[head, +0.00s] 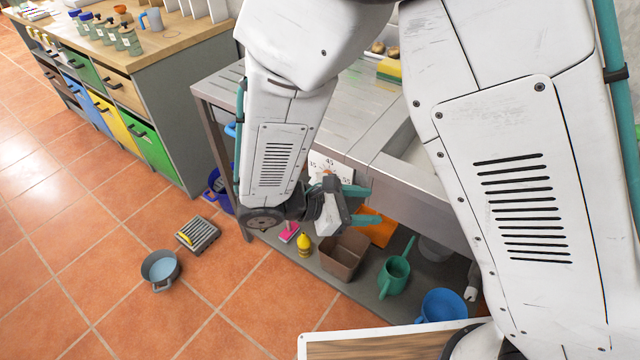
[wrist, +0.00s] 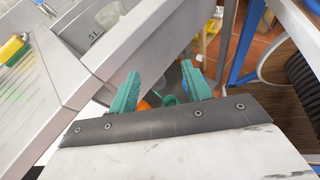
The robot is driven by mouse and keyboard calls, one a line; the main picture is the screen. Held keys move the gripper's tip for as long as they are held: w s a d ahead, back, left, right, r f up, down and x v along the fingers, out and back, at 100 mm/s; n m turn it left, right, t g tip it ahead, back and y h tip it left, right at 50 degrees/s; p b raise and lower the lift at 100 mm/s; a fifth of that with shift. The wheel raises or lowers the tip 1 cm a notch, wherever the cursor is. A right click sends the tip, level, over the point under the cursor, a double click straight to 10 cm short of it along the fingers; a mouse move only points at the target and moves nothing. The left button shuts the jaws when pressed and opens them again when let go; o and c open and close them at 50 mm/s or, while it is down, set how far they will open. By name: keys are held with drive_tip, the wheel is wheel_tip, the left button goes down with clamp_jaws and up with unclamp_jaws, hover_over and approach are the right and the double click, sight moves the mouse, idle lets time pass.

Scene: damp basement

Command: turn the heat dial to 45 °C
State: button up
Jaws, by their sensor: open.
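The heat dial's white plate (head: 318,160) is on the front of the metal sink bench in the head view. The numbers 15, 45 and 55 show along its upper part. My gripper and wrist cover its lower part, so I cannot tell where its pointer stands. My gripper (head: 373,205) has its teal fingers apart, in front of the bench and close to the dial, pointing right. It also shows open in the wrist view (wrist: 160,72), with nothing held between the fingers. I cannot make out the dial clearly in the wrist view.
The steel sink bench (head: 225,88) has a lower shelf with a brown bin (head: 344,256), a green watering can (head: 395,275) and a blue bucket (head: 442,305). Open floor is at left.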

drive_tip(key=w+a+f+n+t+y, duration=0.1)
drive_tip(key=w+a+f+n+t, duration=0.3)
drive_tip(key=a+n+t, duration=0.2)
drive_tip(key=w+a+f+n+t+y, duration=0.1)
drive_tip(key=w+a+f+n+t, duration=0.25)
drive_tip(key=a+n+t, duration=0.25)
drive_tip(key=x, duration=0.7)
drive_tip(key=shift+f, duration=0.35)
drive_tip(key=c, duration=1)
